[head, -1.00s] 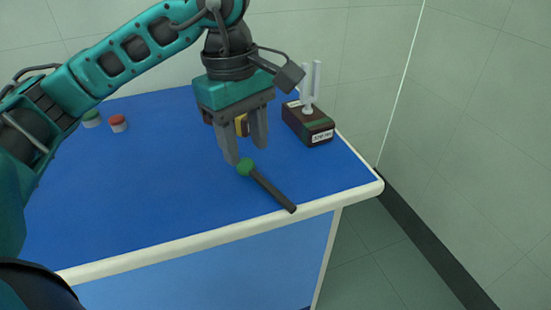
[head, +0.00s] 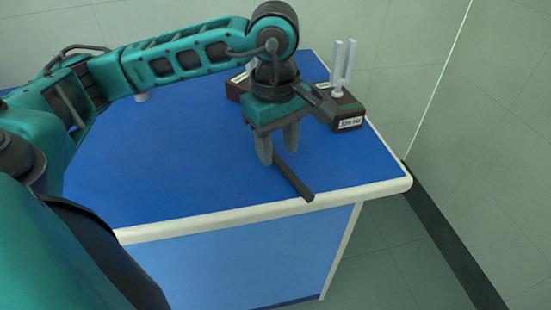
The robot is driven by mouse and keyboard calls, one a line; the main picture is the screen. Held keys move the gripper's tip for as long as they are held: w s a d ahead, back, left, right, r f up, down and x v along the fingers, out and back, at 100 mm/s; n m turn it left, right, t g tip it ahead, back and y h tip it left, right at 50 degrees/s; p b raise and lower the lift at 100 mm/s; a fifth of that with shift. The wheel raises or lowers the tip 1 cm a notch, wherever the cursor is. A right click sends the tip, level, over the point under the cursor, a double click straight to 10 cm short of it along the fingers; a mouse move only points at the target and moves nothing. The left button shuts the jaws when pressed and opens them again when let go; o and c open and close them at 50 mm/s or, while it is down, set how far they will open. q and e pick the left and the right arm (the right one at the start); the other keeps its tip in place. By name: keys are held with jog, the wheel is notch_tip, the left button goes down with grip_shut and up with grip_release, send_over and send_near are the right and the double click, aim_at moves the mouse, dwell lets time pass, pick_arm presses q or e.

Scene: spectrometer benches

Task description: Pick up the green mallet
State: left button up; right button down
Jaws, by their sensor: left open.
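The mallet (head: 294,181) lies on the blue bench top near its front right edge. Its dark handle points toward the front edge; its green head is hidden now behind my left gripper. My left gripper (head: 278,157) points down over the head end of the mallet, with its two fingers apart. I cannot tell whether the fingers touch the mallet. My right gripper is not in view.
A tuning fork (head: 343,65) stands on a dark labelled box (head: 345,111) behind and right of the gripper. Another dark box (head: 237,88) is partly hidden behind my arm. The blue bench top (head: 180,160) is clear at left and front. A wall stands at right.

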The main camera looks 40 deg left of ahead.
aim_at(280, 162)
pick_arm(q)
jog(key=f, duration=0.3)
jog(key=shift+w+d+f, duration=0.1)
jog(key=shift+w+f, duration=0.05)
jog(key=shift+w, duration=0.05)
jog(key=shift+c, duration=0.2)
grip_shut()
